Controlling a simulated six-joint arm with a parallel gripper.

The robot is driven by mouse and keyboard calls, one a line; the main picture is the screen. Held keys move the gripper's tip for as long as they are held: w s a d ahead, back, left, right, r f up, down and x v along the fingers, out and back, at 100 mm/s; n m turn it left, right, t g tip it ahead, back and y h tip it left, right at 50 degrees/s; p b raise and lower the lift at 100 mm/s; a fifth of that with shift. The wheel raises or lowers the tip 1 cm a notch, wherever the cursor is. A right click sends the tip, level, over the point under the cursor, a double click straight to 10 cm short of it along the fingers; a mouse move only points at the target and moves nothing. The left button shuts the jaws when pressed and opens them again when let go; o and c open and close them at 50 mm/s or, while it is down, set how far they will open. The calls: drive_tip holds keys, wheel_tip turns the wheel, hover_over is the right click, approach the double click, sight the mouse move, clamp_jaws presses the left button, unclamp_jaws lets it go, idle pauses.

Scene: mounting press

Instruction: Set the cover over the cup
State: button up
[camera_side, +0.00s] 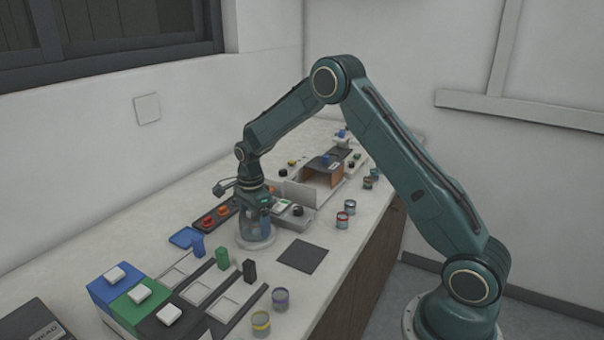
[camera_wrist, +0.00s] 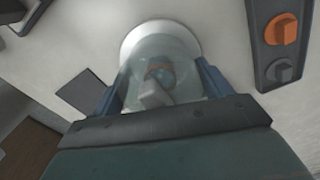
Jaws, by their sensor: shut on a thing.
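A clear dome-shaped cover (camera_wrist: 165,42) is between the two blue fingers of my gripper (camera_wrist: 160,92), which is shut on its grey knob or upper part. In the side view my gripper (camera_side: 252,208) points straight down with the cover (camera_side: 262,229) beneath it. A small blue and orange cup (camera_wrist: 160,72) shows through the clear wall in the wrist view, so the cover appears to be around it. A pale round rim or plate (camera_wrist: 131,37) surrounds the dome; it also shows in the side view (camera_side: 255,245). I cannot tell whether the cover touches down.
A dark square mat (camera_side: 302,256) lies just right of the cover. A dark strip with orange and red knobs (camera_side: 213,218) and a blue tray (camera_side: 185,237) are left. Blue, green and black boxes (camera_side: 128,297) stand in front. Several small tins (camera_side: 342,220) line the counter's right edge.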

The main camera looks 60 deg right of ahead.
drive_tip(key=o, duration=1)
drive_tip(key=shift+r, duration=0.2)
drive_tip(key=shift+r, duration=3.3)
clamp_jaws()
